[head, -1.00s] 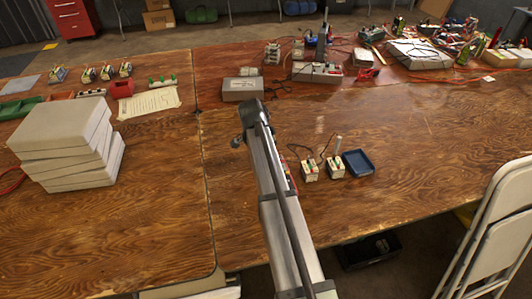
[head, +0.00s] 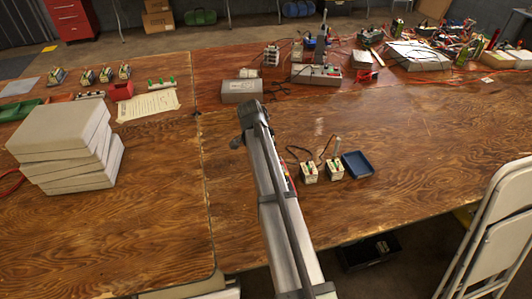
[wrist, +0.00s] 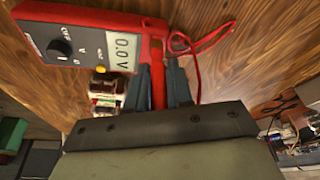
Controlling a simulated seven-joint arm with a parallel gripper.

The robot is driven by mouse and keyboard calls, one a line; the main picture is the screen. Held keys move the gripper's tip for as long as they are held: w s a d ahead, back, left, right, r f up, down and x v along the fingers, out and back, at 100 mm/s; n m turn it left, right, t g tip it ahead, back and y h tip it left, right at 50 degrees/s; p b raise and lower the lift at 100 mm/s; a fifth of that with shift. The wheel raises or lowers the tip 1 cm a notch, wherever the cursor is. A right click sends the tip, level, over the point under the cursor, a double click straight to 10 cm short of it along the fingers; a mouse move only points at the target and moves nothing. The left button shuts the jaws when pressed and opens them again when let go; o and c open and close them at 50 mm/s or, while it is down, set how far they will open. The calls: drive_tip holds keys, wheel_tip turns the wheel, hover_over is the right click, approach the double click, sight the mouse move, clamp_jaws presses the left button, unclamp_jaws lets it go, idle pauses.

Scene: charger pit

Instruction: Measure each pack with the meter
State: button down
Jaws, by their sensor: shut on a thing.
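The red meter (wrist: 85,38) lies on the wooden table in the wrist view. Its dial is to the left, and its display (wrist: 123,47), upside down, reads 0.0 V. My gripper (wrist: 162,70) is shut on a red probe (wrist: 158,88), with a red lead looping beside it. A white pack (wrist: 105,92) with red parts is next to the left finger; whether the probe touches it I cannot tell. In the head view, two small packs (head: 309,173) (head: 336,169) stand right of my arm with dark leads. My arm hides my gripper there.
A blue tray (head: 358,164) lies right of the packs. A stack of pale boxes (head: 65,145) stands on the left table. A grey box (head: 241,91) and a power strip (head: 317,74) lie farther back. A folding chair (head: 490,225) stands at the right; the table's right middle is clear.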

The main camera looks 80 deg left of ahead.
wheel_tip(320, 180, up, 9)
drive_tip(key=shift+w+f, duration=0.1)
drive_tip(key=w+d, duration=0.5)
drive_tip(key=w, duration=0.6)
drive_tip(key=w+d, duration=0.5)
drive_tip(key=w, duration=0.7)
drive_tip(key=shift+w+d+r, duration=0.2)
drive_tip(key=shift+w+r, duration=0.05)
drive_tip(key=shift+r, duration=0.15)
drive_tip(key=shift+f, duration=0.1)
drive_tip(key=shift+f, duration=2.9)
drive_tip(key=shift+f, duration=0.9)
